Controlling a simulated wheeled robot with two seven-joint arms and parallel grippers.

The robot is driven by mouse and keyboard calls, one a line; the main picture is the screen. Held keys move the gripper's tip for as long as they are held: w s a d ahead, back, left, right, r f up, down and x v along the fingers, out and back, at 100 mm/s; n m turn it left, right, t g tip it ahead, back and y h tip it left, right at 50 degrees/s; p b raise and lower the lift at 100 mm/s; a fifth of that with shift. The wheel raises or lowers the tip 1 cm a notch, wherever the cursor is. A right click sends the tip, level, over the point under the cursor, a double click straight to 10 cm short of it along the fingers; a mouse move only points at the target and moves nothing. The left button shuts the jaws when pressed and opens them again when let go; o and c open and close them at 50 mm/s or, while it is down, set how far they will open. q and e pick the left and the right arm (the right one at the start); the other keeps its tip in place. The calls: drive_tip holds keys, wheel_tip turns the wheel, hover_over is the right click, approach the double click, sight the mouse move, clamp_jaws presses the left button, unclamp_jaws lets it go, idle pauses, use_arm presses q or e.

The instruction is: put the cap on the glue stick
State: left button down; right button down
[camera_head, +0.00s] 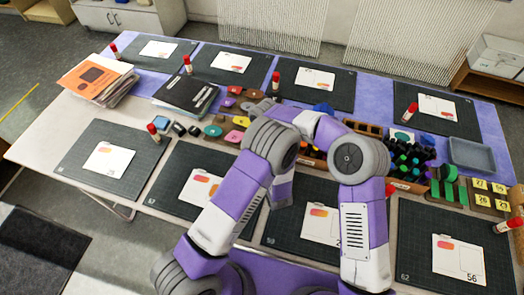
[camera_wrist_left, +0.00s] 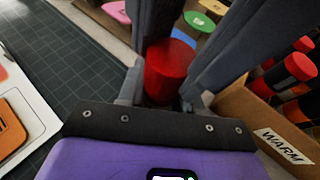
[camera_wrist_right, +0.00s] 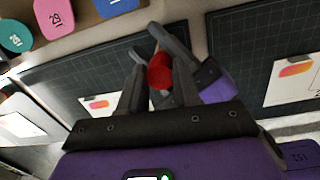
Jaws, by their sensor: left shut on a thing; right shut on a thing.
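My left gripper (camera_wrist_left: 165,75) is shut with a red cylinder (camera_wrist_left: 170,62) at its fingers. My right gripper (camera_wrist_right: 160,65) is shut with a round red part (camera_wrist_right: 160,72) between its fingertips. I cannot tell which is the cap and which the glue stick, or whether both views show the same piece. The two grippers are close together; dark fingers flank the red cylinder from above in the left wrist view, and the other gripper shows just behind my fingers in the right wrist view. In the head view my arms hide the held pieces.
Several other red-topped glue sticks stand on the tables, one by the centre-back mat (camera_head: 276,80). A wooden organiser (camera_wrist_left: 250,115) with red-ended pieces is close to my left gripper. Cutting mats (camera_head: 410,275) with cards and a grey tray (camera_head: 472,155) surround the arms.

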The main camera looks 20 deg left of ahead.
use_arm(q)
drive_tip(key=shift+w+a+r, duration=0.2)
drive_tip(key=shift+w+a, duration=0.05)
drive_tip(key=shift+a, duration=0.1)
use_arm(e)
drive_tip(key=shift+s+d+f, duration=0.3)
drive_tip(key=shift+d+f, duration=0.1)
drive_tip(key=shift+d, duration=0.15)
idle(0.8)
use_arm(q)
drive_tip(key=shift+s, duration=0.1)
use_arm(e)
drive_tip(key=shift+d+f, duration=0.1)
drive_tip(key=shift+f, duration=0.4)
idle(0.4)
drive_tip(key=c, duration=1.1)
unclamp_jaws()
wheel_tip(320, 180, up, 4)
drive_tip(key=shift+f, duration=0.25)
drive_tip(key=shift+r, duration=0.45)
use_arm(q)
drive_tip(key=shift+f, duration=0.1)
drive_tip(key=shift+d, duration=0.1)
use_arm(e)
drive_tip(key=shift+c, duration=0.4)
